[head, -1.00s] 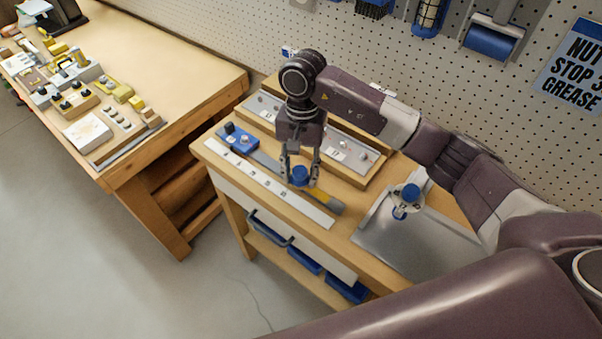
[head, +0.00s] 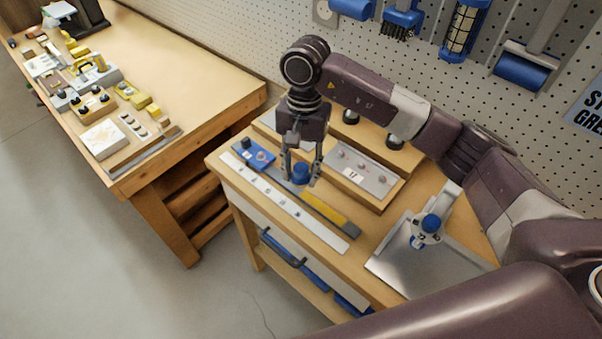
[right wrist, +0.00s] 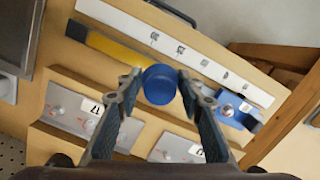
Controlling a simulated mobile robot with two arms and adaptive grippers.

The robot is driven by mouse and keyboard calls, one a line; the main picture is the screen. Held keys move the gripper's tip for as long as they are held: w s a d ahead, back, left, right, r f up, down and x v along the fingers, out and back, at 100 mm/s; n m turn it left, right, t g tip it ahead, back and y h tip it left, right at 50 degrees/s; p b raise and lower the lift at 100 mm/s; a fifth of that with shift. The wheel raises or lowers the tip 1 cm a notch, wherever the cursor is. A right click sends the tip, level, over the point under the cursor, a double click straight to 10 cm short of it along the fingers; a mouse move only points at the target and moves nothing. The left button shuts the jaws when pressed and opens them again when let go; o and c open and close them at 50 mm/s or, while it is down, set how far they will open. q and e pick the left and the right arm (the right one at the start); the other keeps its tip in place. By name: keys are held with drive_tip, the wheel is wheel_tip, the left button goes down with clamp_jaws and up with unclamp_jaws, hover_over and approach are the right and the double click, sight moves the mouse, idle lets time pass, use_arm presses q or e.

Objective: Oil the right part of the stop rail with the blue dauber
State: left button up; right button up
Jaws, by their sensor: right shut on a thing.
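The stop rail appears to be the dark grey strip (head: 353,230) along the bench, beside a white marked strip (head: 300,213). A yellow stretch (head: 325,207) covers much of its right part; it also shows in the right wrist view (right wrist: 112,49). My right gripper (head: 302,170) is shut on the blue dauber (right wrist: 160,85), over the rail just left of the yellow stretch. The dauber's tip is hidden, so I cannot tell whether it touches the rail. A blue block (head: 252,154) sits at the rail's left end. My left gripper is not in view.
A raised wooden step with grey plates (head: 362,171) lies behind the rail. A blue-topped container (head: 430,226) stands on a metal tray (head: 400,262) at the right. Another bench (head: 190,70) with several parts is at the left. Tools hang on the pegboard.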

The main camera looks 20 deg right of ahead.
drive_tip(key=shift+w+a+r, duration=0.1)
drive_tip(key=shift+w+r, duration=0.05)
drive_tip(key=shift+r, duration=0.7)
drive_tip(key=shift+r+p, duration=0.5)
drive_tip(key=shift+r, duration=0.2)
